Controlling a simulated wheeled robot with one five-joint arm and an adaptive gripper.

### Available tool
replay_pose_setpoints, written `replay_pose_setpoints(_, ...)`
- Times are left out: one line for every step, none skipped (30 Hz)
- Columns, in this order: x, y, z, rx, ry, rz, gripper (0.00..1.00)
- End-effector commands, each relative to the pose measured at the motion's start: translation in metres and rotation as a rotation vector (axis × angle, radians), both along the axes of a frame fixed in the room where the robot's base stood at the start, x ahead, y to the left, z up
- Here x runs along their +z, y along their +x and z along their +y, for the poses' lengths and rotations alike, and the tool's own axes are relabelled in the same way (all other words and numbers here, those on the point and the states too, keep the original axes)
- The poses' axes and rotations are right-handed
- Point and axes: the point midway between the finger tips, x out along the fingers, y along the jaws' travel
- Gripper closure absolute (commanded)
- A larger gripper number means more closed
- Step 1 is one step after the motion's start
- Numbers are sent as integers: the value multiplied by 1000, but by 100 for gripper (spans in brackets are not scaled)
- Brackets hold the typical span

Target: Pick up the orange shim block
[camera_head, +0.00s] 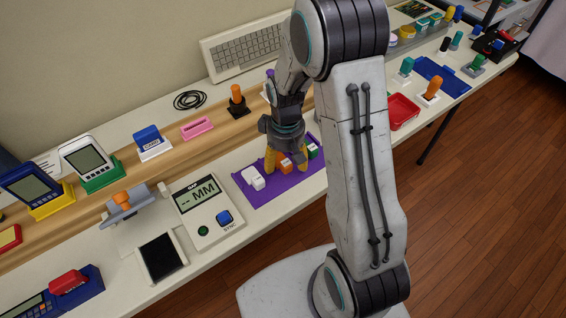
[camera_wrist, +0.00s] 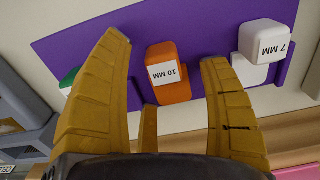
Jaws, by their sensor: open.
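The orange shim block (camera_wrist: 168,74), with a white "10 MM" label, lies on a purple mat (camera_wrist: 125,35). My gripper is open. In the head view, my gripper (camera_head: 286,158) is low over the purple mat (camera_head: 245,198), with the orange block (camera_head: 285,167) partly visible between its fingers.
A white block marked "7 MM" (camera_wrist: 265,42) lies on the mat just right of my fingers. A green block (camera_wrist: 68,82) shows at the left. In the head view, a gauge marked MM (camera_head: 205,208) stands left of the mat.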

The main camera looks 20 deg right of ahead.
Motion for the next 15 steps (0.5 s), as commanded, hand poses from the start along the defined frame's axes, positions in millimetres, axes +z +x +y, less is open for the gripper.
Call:
replay_pose_setpoints(-1,0,0,0,0,0,30)
replay_pose_setpoints(-1,0,0,0,0,-1,30)
replay_pose_setpoints(-1,0,0,0,0,-1,30)
replay_pose_setpoints(-1,0,0,0,0,-1,30)
replay_pose_setpoints(-1,0,0,0,0,-1,30)
replay_pose_setpoints(-1,0,0,0,0,-1,30)
replay_pose_setpoints(-1,0,0,0,0,-1,30)
replay_pose_setpoints(-1,0,0,0,0,-1,29)
replay_pose_setpoints(-1,0,0,0,0,-1,32)
replay_pose_setpoints(-1,0,0,0,0,-1,35)
replay_pose_setpoints(-1,0,0,0,0,-1,38)
replay_pose_setpoints(-1,0,0,0,0,-1,41)
replay_pose_setpoints(-1,0,0,0,0,-1,44)
replay_pose_setpoints(-1,0,0,0,0,-1,47)
replay_pose_setpoints(-1,0,0,0,0,-1,50)
